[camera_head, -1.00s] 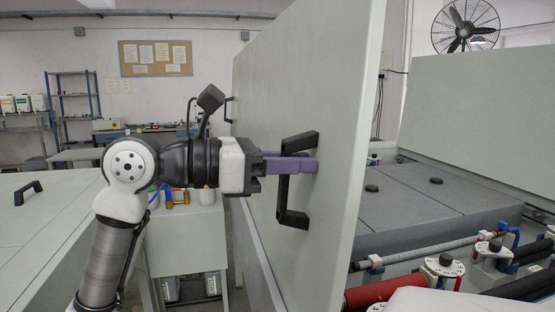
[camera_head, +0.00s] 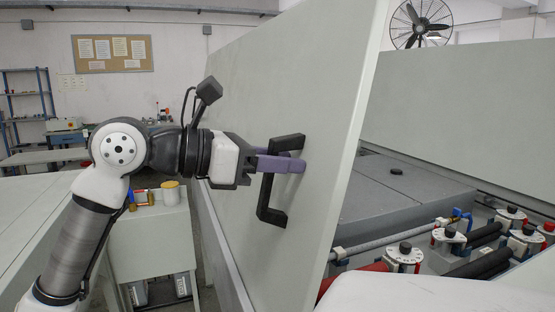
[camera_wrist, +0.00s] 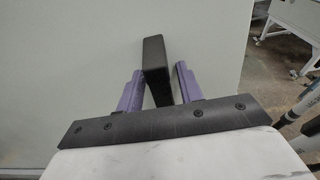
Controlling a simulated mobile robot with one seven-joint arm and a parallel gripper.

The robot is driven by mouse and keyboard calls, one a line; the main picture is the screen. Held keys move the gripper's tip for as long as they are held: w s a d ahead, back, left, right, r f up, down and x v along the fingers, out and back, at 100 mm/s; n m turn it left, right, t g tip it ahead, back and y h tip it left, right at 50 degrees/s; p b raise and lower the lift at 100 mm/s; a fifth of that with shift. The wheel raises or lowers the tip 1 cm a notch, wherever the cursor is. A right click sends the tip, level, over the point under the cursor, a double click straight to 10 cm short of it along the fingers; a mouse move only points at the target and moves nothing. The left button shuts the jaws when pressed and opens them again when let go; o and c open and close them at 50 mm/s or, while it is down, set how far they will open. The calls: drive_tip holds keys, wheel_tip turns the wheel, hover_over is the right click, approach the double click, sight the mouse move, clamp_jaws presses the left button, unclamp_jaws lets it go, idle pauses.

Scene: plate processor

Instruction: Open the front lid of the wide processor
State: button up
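The wide processor's front lid (camera_head: 300,85) is a large pale grey panel, raised and leaning. It also fills most of the wrist view's background (camera_wrist: 70,60). Its black bracket handle (camera_head: 267,200) shows on the side facing me. My gripper (camera_head: 292,163) has purple fingers at the handle's upper part. Actual contact on the right finger is hard to see.
Behind the lid lie the processor's grey inner covers (camera_head: 400,185), rollers and valve knobs (camera_head: 405,255). Another raised panel (camera_head: 460,105) stands behind them. A pale bench (camera_head: 150,230) with jars is at the lower left. Floor shows at the wrist view's right (camera_wrist: 285,75).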

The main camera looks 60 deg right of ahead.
drive_tip(key=shift+s+f, duration=0.1)
drive_tip(key=shift+s, duration=0.05)
drive_tip(key=b+v, duration=0.3)
drive_tip(key=v, duration=1.1)
drive_tip(key=shift+r, duration=0.25)
drive_tip(key=shift+d, duration=0.15)
